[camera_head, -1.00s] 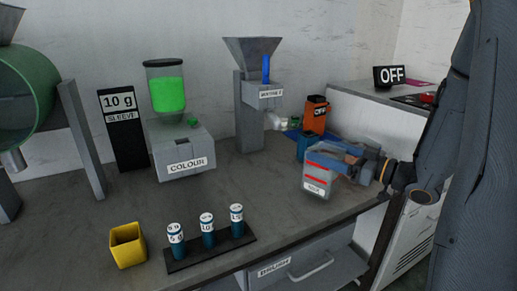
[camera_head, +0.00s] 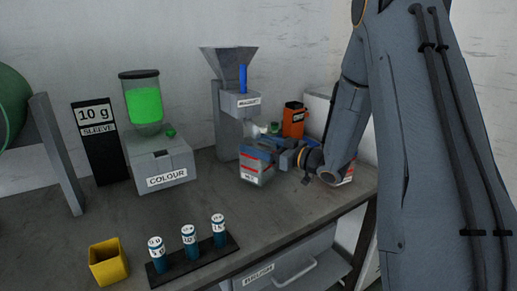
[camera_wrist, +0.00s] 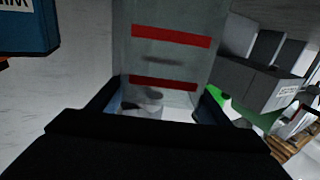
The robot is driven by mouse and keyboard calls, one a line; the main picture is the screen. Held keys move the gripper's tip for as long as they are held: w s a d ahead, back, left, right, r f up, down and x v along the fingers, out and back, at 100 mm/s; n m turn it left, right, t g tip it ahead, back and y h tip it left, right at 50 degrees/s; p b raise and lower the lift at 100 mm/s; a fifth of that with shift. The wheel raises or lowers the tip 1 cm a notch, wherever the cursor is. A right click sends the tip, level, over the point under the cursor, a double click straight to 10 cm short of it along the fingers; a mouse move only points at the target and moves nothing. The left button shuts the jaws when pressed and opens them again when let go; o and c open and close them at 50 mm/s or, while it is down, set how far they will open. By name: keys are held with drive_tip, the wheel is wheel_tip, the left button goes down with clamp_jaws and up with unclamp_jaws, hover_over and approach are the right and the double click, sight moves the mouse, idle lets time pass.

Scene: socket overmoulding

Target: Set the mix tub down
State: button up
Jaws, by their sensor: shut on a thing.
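The mix tub (camera_head: 257,172) is a clear grey box with red lines and a white label, at the right part of the bench in the head view. My gripper (camera_head: 266,152) is shut on it from the right. The tub looks close above the bench top, but I cannot tell whether it touches. In the wrist view the tub (camera_wrist: 170,55) stands between the two fingers (camera_wrist: 160,100), its red lines facing the camera. Part of its upper side is hidden behind the gripper in the head view.
The bench (camera_head: 200,210) has free room in front of the tub. A hopper machine (camera_head: 232,125) and an orange container (camera_head: 293,120) stand behind it. The colour dispenser (camera_head: 160,160) is at left. A rack of labelled cylinders (camera_head: 190,255) and a yellow cup (camera_head: 109,263) are in front.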

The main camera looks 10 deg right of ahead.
drive_tip(key=shift+f, duration=0.8)
drive_tip(key=shift+f, duration=0.15)
drive_tip(key=o, duration=1.5)
drive_tip(key=v, duration=0.6)
drive_tip(key=b+v, duration=0.1)
drive_tip(key=v, duration=0.5)
drive_tip(key=shift+d+r, duration=0.1)
drive_tip(key=shift+r, duration=0.1)
